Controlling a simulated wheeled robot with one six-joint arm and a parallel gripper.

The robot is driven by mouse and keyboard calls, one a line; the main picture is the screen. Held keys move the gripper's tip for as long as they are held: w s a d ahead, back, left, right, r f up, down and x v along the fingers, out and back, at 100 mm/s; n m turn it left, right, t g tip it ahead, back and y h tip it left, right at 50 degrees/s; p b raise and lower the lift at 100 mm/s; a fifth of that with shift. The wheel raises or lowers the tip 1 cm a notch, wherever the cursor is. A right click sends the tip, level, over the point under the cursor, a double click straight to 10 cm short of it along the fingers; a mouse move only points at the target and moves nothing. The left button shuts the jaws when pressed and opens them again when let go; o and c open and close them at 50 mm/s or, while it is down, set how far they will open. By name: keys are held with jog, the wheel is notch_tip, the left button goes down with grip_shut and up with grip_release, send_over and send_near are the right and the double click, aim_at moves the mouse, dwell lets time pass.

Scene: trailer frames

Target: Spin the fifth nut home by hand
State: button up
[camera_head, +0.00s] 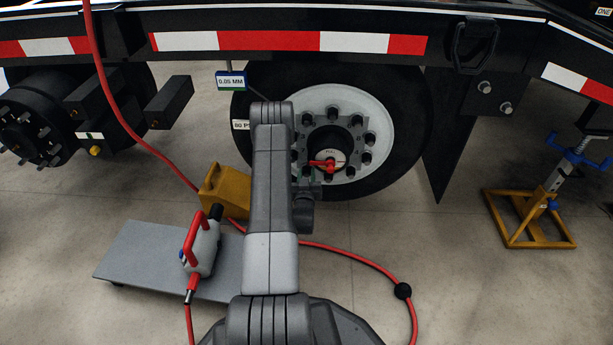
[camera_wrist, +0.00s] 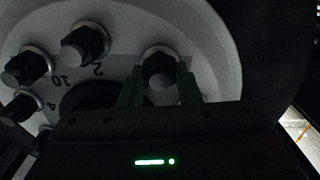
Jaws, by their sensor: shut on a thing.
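The white wheel (camera_head: 376,110) with its ring of dark nuts is mounted in a black tyre under the trailer. In the wrist view, my gripper (camera_wrist: 160,88) has its two green fingers shut on a dark nut (camera_wrist: 160,66) against the white wheel face (camera_wrist: 128,45). Other nuts sit to the left, one at the upper left (camera_wrist: 84,43) and one further left (camera_wrist: 27,66), with the numbers 2, 10 and 4 printed near them. In the head view my arm covers the left part of the wheel, and the gripped nut is hidden.
A red-handled part (camera_head: 328,164) sits at the hub. A grey platform (camera_head: 135,262) on the floor holds a red-handled tool (camera_head: 203,247). A yellow block (camera_head: 226,190) stands behind. A red hose (camera_head: 362,262) loops across the floor. A yellow stand (camera_head: 528,222) is at right.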

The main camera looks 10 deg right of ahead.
jog(key=m, duration=0.4)
jog(key=shift+m, duration=0.3)
jog(key=m, duration=0.4)
jog(key=shift+m, duration=0.3)
jog(key=m, duration=0.3)
jog(key=shift+f+m, duration=0.1)
jog(key=shift+m, duration=0.2)
jog(key=m, duration=0.9)
jog(key=shift+s+f, duration=0.1)
jog(key=m, duration=0.4)
jog(key=shift+m, duration=0.3)
jog(key=m, duration=0.4)
jog(key=shift+m, duration=2.2)
